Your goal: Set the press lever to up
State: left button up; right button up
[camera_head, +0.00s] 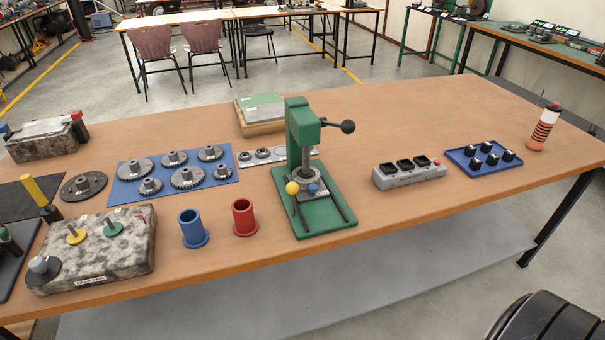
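The green press (303,140) stands on its green base plate (325,215) near the middle of the wooden table. Its lever (348,127) is a short rod with a black ball knob, sticking out to the right from the press head, roughly level in this view.
A red cup (244,218) and a blue cup (193,229) stand left of the press. A grey block with black sockets (408,174) and a blue tray (453,154) lie to the right. Gears on a blue mat (128,189) lie left. The table behind the lever is clear.

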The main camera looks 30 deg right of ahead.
aim_at(348, 126)
jog(key=z, duration=1.25)
